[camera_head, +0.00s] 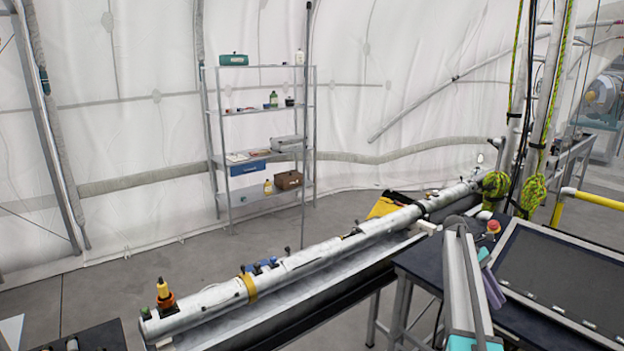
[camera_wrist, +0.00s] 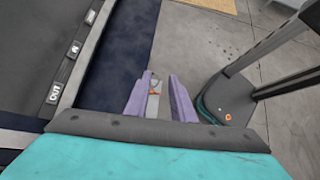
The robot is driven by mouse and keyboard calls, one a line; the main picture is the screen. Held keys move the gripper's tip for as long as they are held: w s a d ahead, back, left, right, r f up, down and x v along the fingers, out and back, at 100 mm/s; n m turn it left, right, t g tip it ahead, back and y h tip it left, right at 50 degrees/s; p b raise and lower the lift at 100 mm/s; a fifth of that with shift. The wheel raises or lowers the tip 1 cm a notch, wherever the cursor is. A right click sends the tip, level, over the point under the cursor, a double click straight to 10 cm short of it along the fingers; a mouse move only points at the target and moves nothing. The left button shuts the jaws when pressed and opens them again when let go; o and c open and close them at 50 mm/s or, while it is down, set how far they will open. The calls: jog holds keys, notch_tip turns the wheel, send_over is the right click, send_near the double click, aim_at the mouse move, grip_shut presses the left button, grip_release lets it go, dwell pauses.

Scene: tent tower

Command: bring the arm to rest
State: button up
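The gripper appears to be above the edge of a dark blue bench top (camera_wrist: 118,55). In the head view, a purple finger of my gripper (camera_head: 490,287) shows beside my grey and teal arm at the lower right.
A framed dark panel (camera_head: 570,275) lies on the bench right of my arm. A long silver pipe (camera_head: 330,258) runs across the middle. A shelf rack (camera_head: 210,140) stands against the white tent wall. Open floor (camera_head: 110,285) lies at left.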

jog(key=s+a+f+n+b, duration=0.15)
jog(key=s+a+f, duration=0.25)
jog(key=a+f, duration=0.6)
jog(key=s+a+f+n+g+b, duration=0.1)
jog(key=s+a+f+b, duration=0.4)
jog(key=f, duration=0.9)
jog(key=s+a+f+n, duration=0.1)
jog(key=s+a+f, duration=0.2)
jog(key=a+f, duration=0.7)
jog(key=s+a+f+m+t+y+b, duration=0.1)
jog(key=s+a+f+m, duration=0.2)
jog(key=s+a+f, duration=0.4)
jog(key=s+a+f+m+t+y+b, duration=0.1)
jog(key=s+a+f+m+y+b, duration=0.1)
jog(key=s+a+f+m, duration=0.2)
jog(key=s+a+f+m+t+y+b, duration=0.1)
jog(key=s+a+f+m+b, duration=0.1)
jog(key=s+a+f, duration=0.8)
jog(key=s+m, duration=0.1)
jog(key=s, duration=0.7)
jog(key=shift+a+m+y, duration=0.2)
jog(key=shift+m+y, duration=0.15)
jog(key=shift+y, duration=0.05)
jog(key=shift+s, duration=0.1)
